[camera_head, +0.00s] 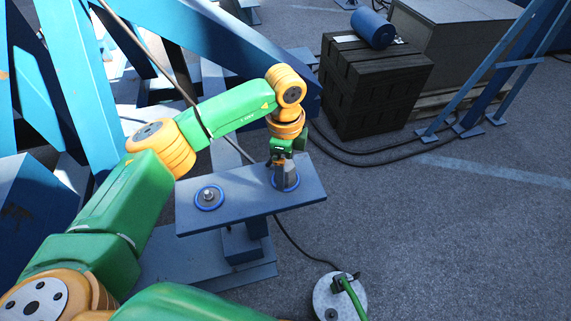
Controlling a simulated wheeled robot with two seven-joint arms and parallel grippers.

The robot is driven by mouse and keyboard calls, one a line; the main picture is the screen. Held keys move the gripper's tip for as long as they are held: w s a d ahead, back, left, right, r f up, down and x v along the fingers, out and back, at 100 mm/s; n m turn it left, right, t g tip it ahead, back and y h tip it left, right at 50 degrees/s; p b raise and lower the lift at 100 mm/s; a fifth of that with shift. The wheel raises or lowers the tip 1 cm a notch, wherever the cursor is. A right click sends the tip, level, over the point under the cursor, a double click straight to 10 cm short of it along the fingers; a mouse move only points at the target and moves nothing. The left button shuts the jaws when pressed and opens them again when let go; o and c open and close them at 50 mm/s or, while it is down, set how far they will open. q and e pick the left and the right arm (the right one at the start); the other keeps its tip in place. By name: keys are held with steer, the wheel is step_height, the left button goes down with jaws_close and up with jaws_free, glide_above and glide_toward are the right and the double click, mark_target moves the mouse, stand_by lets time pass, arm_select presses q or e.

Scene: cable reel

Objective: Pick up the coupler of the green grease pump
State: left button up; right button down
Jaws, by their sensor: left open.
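The green grease pump (352,298) shows at the bottom right as a green handle on a round grey drum. A dark hose runs from it up toward a blue stand (240,210). On the stand top, a grey upright coupler (289,176) stands in the right blue ring. A short metal fitting (208,195) sits in the left blue ring. My left gripper (282,163) points down over the right ring, at the grey coupler's upper part. It is open; its fingers are small and partly hidden, so contact is unclear. My right gripper is out of view.
Blue steel beams (235,55) rise behind my left arm. A dark stacked block (370,85) with a blue roll (373,28) on top stands at the back, beside a grey crate (450,40). Cables lie on the floor. The asphalt at the right is mostly clear.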

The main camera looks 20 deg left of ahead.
arm_select(q)
jaws_close()
stand_by(0.4)
